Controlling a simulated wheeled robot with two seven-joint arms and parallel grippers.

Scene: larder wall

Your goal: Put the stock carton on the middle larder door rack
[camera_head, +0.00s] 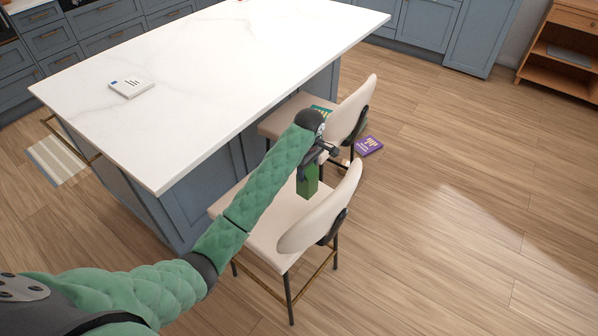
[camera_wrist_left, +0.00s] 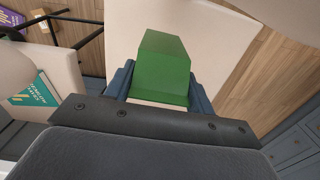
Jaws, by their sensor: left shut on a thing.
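The stock carton (camera_head: 308,182) is a green box. My left gripper (camera_head: 313,163) is shut on it and holds it upright over the seat of the near chair, beside the island. In the left wrist view the carton (camera_wrist_left: 165,68) sits between the two fingers of my left gripper (camera_wrist_left: 160,88), with the pale seat behind it. The gripper hides part of the carton in the head view. My right gripper is in neither view. The larder door rack is not in view.
Two cream chairs, near (camera_head: 322,215) and far (camera_head: 352,105), stand along the white-topped island (camera_head: 215,75). A purple book (camera_head: 368,146) lies on the floor, and a teal book (camera_head: 321,110) is on the far chair. A white book (camera_head: 132,88) lies on the island. Open wood floor is at right.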

